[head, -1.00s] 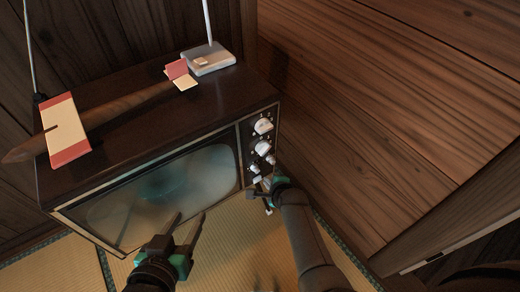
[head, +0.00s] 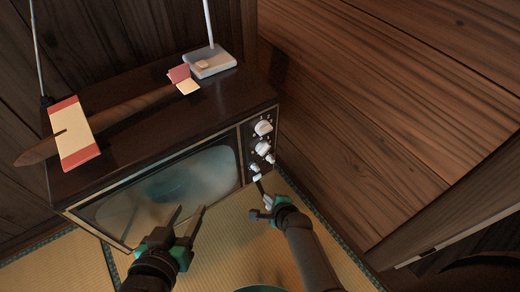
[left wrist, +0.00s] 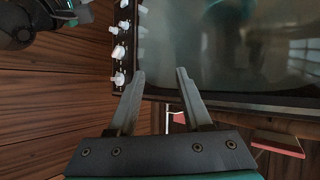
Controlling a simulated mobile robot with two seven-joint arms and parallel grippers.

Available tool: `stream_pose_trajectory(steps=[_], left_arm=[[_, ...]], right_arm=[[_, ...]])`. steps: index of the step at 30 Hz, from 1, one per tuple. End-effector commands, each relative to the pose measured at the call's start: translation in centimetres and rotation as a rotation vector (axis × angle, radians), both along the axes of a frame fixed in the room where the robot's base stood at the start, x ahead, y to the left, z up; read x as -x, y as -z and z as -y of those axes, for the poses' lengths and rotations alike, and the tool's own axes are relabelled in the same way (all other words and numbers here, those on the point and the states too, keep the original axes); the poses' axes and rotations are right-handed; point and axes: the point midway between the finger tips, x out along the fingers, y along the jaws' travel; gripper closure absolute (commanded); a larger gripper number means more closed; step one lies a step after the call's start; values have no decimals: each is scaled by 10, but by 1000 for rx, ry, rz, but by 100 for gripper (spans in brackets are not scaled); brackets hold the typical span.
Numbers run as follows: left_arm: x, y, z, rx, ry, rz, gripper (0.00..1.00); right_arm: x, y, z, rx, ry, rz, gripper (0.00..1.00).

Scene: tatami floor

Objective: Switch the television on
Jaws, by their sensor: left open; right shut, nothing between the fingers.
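The television (head: 150,140) is a dark wooden box set with a grey-green screen (head: 165,190). I cannot tell whether the screen is lit. On its right panel are two large white knobs, an upper one (head: 263,127) and a lower one (head: 263,148), with smaller white knobs (head: 254,168) below. My right gripper (head: 262,194) is shut and empty, just below the small knobs; contact is unclear. My left gripper (head: 187,212) is open and empty in front of the screen's lower edge. The left wrist view also shows the screen (left wrist: 230,45) and a knob (left wrist: 119,79).
A white box with an antenna (head: 209,62) and a long brown wooden object with red and cream ends (head: 75,130) lie on the television's top. A plank wall (head: 390,110) stands close on the right. Tatami floor (head: 235,240) lies below.

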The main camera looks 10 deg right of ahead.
Motion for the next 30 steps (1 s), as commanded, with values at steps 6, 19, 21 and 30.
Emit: stream_pose_trajectory(steps=[6, 19, 21, 30], left_arm=[[0, 0, 0, 0, 0, 0, 76], [0, 0, 0, 0, 0, 0, 100], [0, 0, 0, 0, 0, 0, 100], [0, 0, 0, 0, 0, 0, 100]], right_arm=[[-1, 0, 1, 2, 1, 0, 100], [-1, 0, 2, 2, 1, 1, 100], [-1, 0, 2, 2, 1, 1, 100], [-1, 0, 2, 2, 1, 1, 100]])
